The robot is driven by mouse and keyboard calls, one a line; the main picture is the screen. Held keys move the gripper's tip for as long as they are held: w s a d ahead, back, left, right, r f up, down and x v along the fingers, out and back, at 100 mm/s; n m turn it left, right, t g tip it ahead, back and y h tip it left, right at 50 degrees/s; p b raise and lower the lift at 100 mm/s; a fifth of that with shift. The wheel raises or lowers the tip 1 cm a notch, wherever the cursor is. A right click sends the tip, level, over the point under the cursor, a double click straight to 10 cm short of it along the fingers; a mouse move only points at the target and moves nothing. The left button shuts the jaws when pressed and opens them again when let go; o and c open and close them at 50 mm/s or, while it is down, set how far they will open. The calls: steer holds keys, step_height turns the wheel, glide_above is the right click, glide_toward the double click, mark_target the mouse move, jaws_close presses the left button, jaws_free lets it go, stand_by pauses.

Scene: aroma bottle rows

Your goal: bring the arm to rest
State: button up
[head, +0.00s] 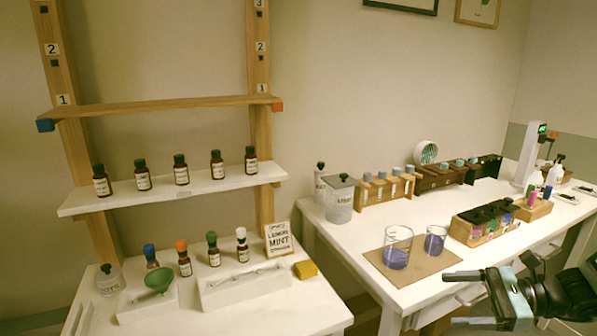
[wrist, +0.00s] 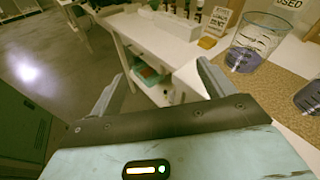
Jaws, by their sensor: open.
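My gripper (head: 464,299) is at the lower right of the head view, in front of the right-hand table. Its two fingers are spread apart with nothing between them. In the wrist view my gripper (wrist: 160,86) also shows open and empty, with floor and the side of a white table beyond the fingers. It touches no object that I can see. Part of my arm is cut off by the right edge of the head view.
The right table (head: 345,229) holds two beakers with purple liquid on a brown mat (head: 436,265), near my gripper. Bottle racks stand behind. A shelf carries more bottles.

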steer(key=s+a+r+n+g+h, duration=0.1)
steer(key=s+a+r+n+h, duration=0.2)
steer(key=s+a+n, duration=0.3)
steer(key=s+a+r+n+g+h, duration=0.2)
steer(key=s+a+n+h, duration=0.4)
steer(key=n, duration=0.6)
steer(key=s+a+r+n+g+h, duration=0.2)
steer(key=s+a+r+n+h, duration=0.1)
steer(key=s+a+n, duration=0.5)
steer(key=shift+s+a+r+n+h, duration=0.25)
steer(key=shift+a+r+n+h, duration=0.15)
steer(key=shift+n+h, duration=0.4)
